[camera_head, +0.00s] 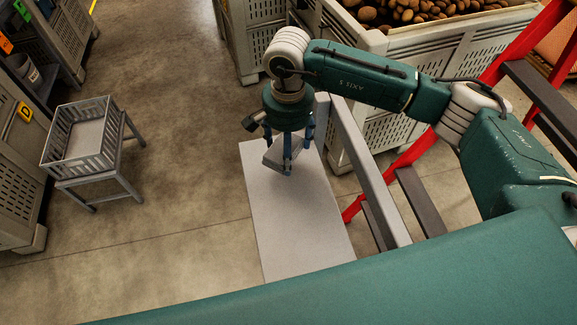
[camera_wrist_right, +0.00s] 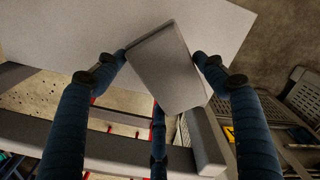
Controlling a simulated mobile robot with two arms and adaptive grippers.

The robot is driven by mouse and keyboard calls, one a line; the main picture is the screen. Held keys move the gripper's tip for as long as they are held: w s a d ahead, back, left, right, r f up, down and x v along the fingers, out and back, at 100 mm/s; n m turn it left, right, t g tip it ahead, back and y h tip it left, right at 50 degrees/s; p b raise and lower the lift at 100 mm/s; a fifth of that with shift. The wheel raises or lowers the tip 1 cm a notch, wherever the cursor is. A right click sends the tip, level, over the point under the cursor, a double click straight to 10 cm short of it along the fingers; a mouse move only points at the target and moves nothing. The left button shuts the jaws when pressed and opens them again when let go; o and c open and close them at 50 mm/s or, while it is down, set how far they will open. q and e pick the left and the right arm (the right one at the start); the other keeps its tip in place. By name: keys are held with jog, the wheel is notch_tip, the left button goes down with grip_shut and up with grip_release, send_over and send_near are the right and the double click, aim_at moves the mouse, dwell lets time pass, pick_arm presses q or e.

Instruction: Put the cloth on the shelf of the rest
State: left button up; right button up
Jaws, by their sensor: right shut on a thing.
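The cloth (camera_head: 274,155) is a small, flat grey folded block. My right gripper (camera_head: 287,160) is shut on it, with its blue fingers around the cloth's sides. In the right wrist view the cloth (camera_wrist_right: 165,65) lies between the fingertips of the right gripper (camera_wrist_right: 165,70), tilted in the picture. The shelf (camera_head: 295,225) is a plain light-grey panel below the gripper and shows bare. In the head view the cloth appears over the shelf's far part; the gap in height is hard to tell. The shelf also shows in the right wrist view (camera_wrist_right: 50,30). My left gripper is not in view.
A grey rail (camera_head: 372,175) runs along the shelf's right side. Red and dark steps (camera_head: 420,200) stand farther right. A crate of potatoes (camera_head: 440,45) is behind. A grey basket on a stand (camera_head: 75,160) is at left, with open floor between.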

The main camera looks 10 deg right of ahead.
notch_tip(320, 180, down, 5)
jog(key=shift+r+p, duration=0.15)
jog(key=shift+p, duration=0.25)
notch_tip(320, 180, down, 4)
jog(key=shift+p, duration=0.5)
jog(key=shift+f, duration=0.25)
jog(key=o, duration=1.2)
jog(key=shift+c, duration=0.2)
jog(key=shift+r, duration=0.1)
